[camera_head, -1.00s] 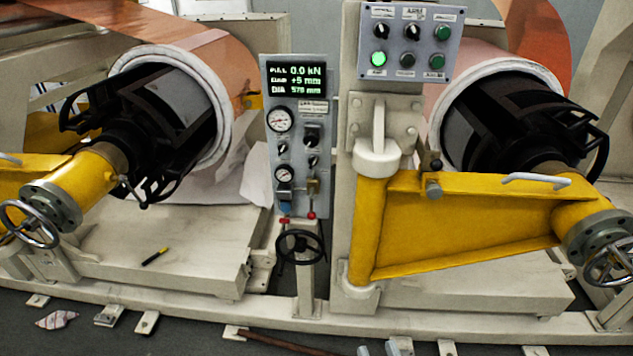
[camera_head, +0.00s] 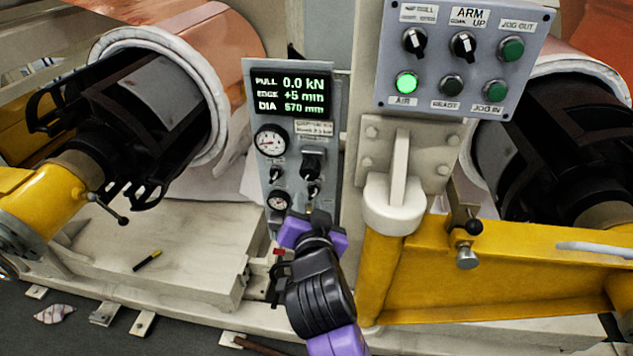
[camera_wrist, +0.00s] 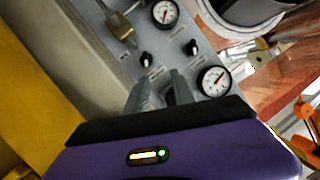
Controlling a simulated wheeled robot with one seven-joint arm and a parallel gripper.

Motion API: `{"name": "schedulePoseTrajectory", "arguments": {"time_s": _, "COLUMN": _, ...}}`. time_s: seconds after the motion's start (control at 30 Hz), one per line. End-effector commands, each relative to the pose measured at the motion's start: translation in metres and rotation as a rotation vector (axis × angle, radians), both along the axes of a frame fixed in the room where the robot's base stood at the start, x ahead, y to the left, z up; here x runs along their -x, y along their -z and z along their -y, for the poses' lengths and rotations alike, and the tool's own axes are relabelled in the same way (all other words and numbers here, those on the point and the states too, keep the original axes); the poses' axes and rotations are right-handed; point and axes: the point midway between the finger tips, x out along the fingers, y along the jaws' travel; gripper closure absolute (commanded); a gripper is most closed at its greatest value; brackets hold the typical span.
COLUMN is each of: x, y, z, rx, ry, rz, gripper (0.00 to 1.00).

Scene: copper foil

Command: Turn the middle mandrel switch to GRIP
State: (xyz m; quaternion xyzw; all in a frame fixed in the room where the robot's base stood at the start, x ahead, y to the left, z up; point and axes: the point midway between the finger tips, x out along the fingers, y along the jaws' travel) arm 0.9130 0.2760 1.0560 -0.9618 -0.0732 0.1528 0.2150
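A grey control panel (camera_head: 254,100) carries a lit display, two round gauges and several dark rotary switches. One larger switch (camera_head: 312,160) is at its right, with a smaller switch (camera_head: 313,190) below it and another (camera_head: 277,175) between the gauges. Their labels are too small to read, so I cannot tell which is the mandrel switch or where GRIP lies. My purple and black gripper (camera_head: 312,218) is in front of the panel's lower part. In the wrist view my gripper (camera_wrist: 162,90) has its grey fingers apart, with a dark knob (camera_wrist: 170,98) partly showing between them. Contact is unclear.
A brass padlock (camera_wrist: 120,28) hangs on the panel close to the fingers. A second switch box (camera_head: 458,62) with a lit green button is at upper right. A yellow arm (camera_head: 480,275) and a white post stand right of my gripper. A black mandrel (camera_head: 150,115) is left.

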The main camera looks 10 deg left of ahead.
Motion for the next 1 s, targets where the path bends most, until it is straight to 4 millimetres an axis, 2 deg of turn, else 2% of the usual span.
{"name": "schedulePoseTrajectory", "arguments": {"time_s": 0.1, "x": 0.002, "y": 0.015, "z": 0.008, "rx": -0.026, "ry": 0.044, "rz": -0.058, "gripper": 0.7}}
{"name": "schedulePoseTrajectory", "arguments": {"time_s": 0.37, "x": -0.003, "y": 0.021, "z": 0.011, "rx": -0.071, "ry": 0.074, "rz": -0.09, "gripper": 0.7}}
{"name": "schedulePoseTrajectory", "arguments": {"time_s": 0.8, "x": -0.056, "y": 0.04, "z": 0.001, "rx": -0.07, "ry": 0.074, "rz": -0.09, "gripper": 0.7}}
{"name": "schedulePoseTrajectory", "arguments": {"time_s": 1.0, "x": -0.068, "y": 0.045, "z": 0.0, "rx": -0.071, "ry": 0.073, "rz": -0.09, "gripper": 0.7}}
